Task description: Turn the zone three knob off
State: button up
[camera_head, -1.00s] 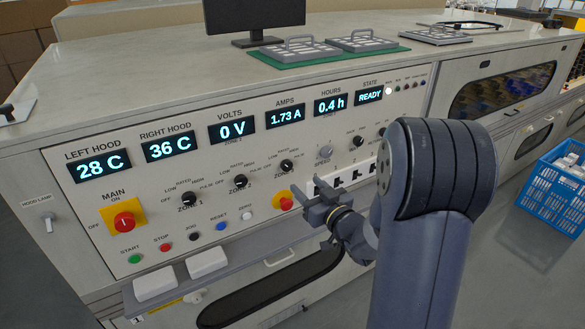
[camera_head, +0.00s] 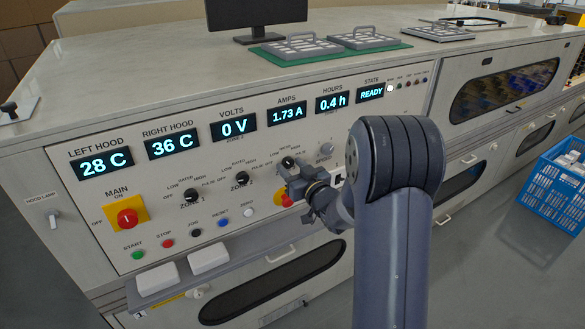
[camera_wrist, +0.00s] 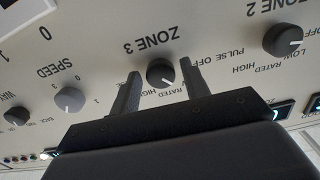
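The zone three knob (camera_wrist: 161,72) is a small black round knob below its "ZONE 3" label in the upside-down wrist view. It also shows in the head view (camera_head: 288,161), just above my gripper. My gripper (camera_wrist: 160,83) is open, with one finger on each side of the knob. The fingers look apart from the knob, and I cannot tell how close their tips are to the panel. In the head view my gripper (camera_head: 290,180) is at the panel, covering the zone three label and part of the dial.
The zone two knob (camera_wrist: 283,39) and the grey speed knob (camera_wrist: 69,100) flank it. The main switch (camera_head: 127,217) is further left. A blue crate (camera_head: 550,195) stands on the floor at right.

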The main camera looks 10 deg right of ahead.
jog(key=c, duration=0.8)
jog(key=shift+o, duration=0.2)
jog(key=shift+b, duration=0.35)
jog(key=b, duration=0.1)
jog(key=n+b, duration=0.1)
jog(key=shift+f+n+b, duration=0.25)
jog(key=shift+n+b, duration=0.85)
jog(key=shift+b, duration=0.4)
jog(key=n+b, duration=0.2)
jog(key=b, duration=0.1)
jog(key=shift+r+n+b, duration=0.2)
jog(key=shift+n+b, duration=0.9)
jog(key=shift+n, duration=0.2)
